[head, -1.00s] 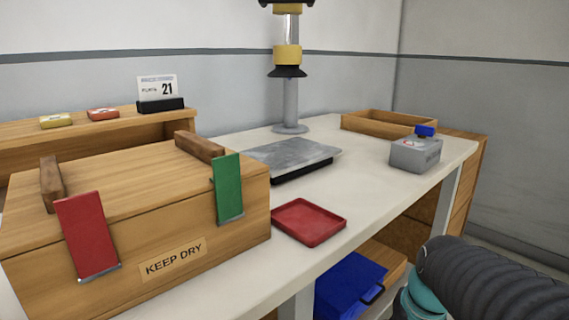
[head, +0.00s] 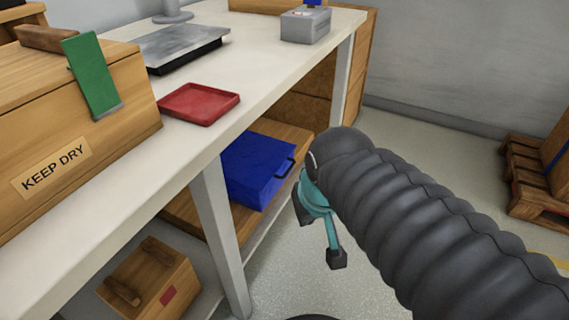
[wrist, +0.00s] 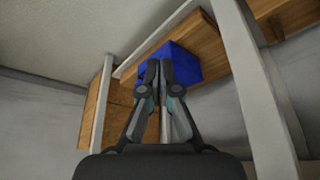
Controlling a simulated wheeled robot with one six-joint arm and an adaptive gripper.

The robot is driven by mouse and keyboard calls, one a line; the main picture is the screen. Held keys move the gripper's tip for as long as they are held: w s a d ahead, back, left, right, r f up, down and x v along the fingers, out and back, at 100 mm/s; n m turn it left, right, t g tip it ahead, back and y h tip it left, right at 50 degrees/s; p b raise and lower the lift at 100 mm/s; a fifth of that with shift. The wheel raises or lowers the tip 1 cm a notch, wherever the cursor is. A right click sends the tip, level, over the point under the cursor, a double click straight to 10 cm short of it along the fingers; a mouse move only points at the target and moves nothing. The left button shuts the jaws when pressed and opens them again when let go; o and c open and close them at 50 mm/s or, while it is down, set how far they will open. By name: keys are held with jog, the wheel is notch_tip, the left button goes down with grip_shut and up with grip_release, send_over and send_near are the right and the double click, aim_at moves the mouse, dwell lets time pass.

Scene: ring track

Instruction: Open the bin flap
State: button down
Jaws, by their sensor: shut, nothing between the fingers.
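The blue bin (head: 250,172) sits on the wooden shelf under the workbench in the head view. A dark handle (head: 284,169) is on its right-hand side, and the flap appears closed. My gripper (head: 336,258) is to the right of the bin and lower in the picture, apart from it, over the floor. In the wrist view, my gripper's fingers (wrist: 160,70) are together with nothing between them. They overlap the lower left of the blue bin (wrist: 187,64) in that view and hide part of it.
A pale bench leg (head: 219,225) stands left of the bin, and the wooden shelf (head: 185,220) surrounds it. A wooden crate (head: 148,280) is lower left. A red tray (head: 199,103) lies on the bench above. Open floor (head: 385,135) lies to the right, before a pallet (head: 525,180).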

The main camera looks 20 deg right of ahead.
jog(key=w+d+f+m+y+b, duration=0.2)
jog(key=w+d+f+m+y, duration=0.4)
jog(key=f, duration=0.5)
jog(key=w+d+f+m+y+b, duration=0.25)
jog(key=w+f+m, duration=0.5)
jog(key=f, duration=0.45)
jog(key=w+d+f+m+y+b, duration=0.25)
jog(key=w+d+f+m, duration=0.35)
jog(key=f, duration=0.5)
jog(key=w+d+r+m+t, duration=0.2)
jog(key=w+m+t, duration=0.1)
jog(key=w+t, duration=0.15)
jog(key=w+d+r+m+t, duration=0.2)
jog(key=w+d+m+t, duration=0.15)
jog(key=w, duration=0.25)
jog(key=w+a+r, duration=0.3)
jog(key=w+a, duration=0.4)
jog(key=shift+m+g+b, duration=0.3)
jog(key=shift+g+b, duration=0.05)
jog(key=shift+g, duration=0.05)
